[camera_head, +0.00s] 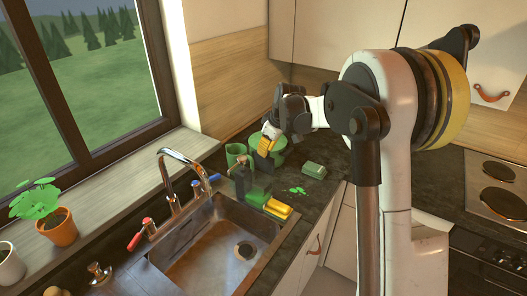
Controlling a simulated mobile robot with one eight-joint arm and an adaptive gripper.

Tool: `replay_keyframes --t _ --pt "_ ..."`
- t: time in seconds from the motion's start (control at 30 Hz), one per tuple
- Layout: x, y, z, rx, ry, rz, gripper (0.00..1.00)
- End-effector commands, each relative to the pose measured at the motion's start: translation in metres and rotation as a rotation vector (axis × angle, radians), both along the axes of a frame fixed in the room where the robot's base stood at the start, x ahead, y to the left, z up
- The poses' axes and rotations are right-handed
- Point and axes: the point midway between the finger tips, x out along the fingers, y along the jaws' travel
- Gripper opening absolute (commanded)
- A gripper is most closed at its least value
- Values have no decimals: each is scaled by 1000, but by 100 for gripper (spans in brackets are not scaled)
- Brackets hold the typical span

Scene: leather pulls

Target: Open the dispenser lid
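My gripper (268,142) is in the camera_head view, above the counter behind the sink's right end. Its yellow and dark finger parts point down over several green containers. The fingers are small and overlap these things, so I cannot tell whether they are apart or touch anything. A dark green, box-like container (256,190) stands at the sink's back right corner, below the gripper. It may be the dispenser, but I cannot make out a lid. A green cup (236,153) stands behind it, and another green container (279,146) is beside the gripper.
The sink (215,250) with its curved faucet (180,170) lies in front. A yellow sponge-like block (278,209) is on its right rim. A green box (314,170) and green leaves (297,190) lie on the dark counter. Potted plants line the windowsill at left.

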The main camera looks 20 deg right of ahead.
Motion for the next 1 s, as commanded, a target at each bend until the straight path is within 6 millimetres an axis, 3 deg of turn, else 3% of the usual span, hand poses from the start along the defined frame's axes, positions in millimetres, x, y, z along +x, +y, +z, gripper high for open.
replay_keyframes --t 0.5,0.53,0.6,0.87,1.0 --pt "0 -3 -1 -4 2 0 0" --pt "0 -3 -1 -4 2 0 19" --pt "0 -3 -1 -4 1 0 32" --pt "1 -2 0 -3 0 0 32" --pt "-3 -3 9 -2 0 -1 32"
